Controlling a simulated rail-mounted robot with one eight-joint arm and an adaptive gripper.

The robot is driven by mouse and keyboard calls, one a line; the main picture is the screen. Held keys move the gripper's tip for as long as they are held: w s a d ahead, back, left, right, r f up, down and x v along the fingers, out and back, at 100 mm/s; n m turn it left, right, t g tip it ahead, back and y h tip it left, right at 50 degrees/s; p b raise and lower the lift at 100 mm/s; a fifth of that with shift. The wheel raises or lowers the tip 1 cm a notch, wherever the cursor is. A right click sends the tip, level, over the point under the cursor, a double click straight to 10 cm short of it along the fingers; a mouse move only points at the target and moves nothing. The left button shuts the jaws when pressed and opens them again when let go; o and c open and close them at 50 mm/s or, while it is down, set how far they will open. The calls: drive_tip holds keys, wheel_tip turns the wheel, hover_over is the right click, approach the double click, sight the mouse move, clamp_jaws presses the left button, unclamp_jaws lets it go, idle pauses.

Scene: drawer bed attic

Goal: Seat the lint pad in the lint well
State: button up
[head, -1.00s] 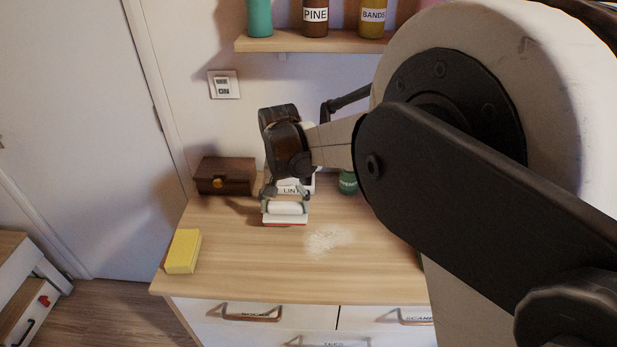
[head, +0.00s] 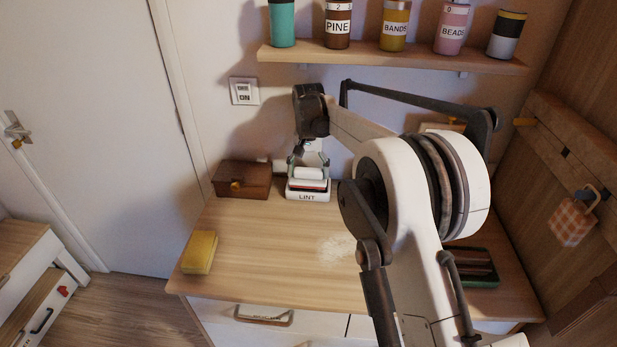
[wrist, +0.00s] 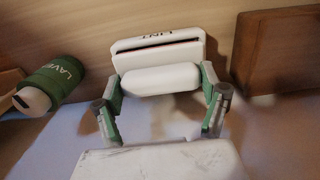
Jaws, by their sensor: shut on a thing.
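The lint pad (head: 309,173) has a white rounded grip bar and a thin red edge below it. My gripper (head: 308,169) is shut on the bar, with one finger at each end; the bar also shows in the wrist view (wrist: 160,80). The lint well (head: 307,197) is a white box labelled LINT at the back of the dresser top, and it shows in the wrist view (wrist: 185,34) with a dark slot. The pad is at the well's top, with red visible along the opening. I cannot tell whether it is fully down.
A brown chest (head: 242,180) stands close left of the well, a yellow sponge (head: 199,252) at the left front. A green bottle (wrist: 55,80) shows in the wrist view. White powder (head: 337,247) lies mid-top; a dark tray (head: 470,266) is at right. A shelf (head: 390,57) hangs above.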

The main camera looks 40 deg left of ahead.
sight(309, 178)
drive_tip(key=shift+w+a, duration=0.2)
drive_tip(key=shift+w, duration=0.15)
drive_tip(key=shift+f+p, duration=0.3)
drive_tip(key=shift+f, duration=1.45)
drive_tip(key=shift+f, duration=0.1)
drive_tip(key=o, duration=1.2)
drive_tip(key=shift+r+b, duration=0.35)
drive_tip(key=shift+r, duration=3.55)
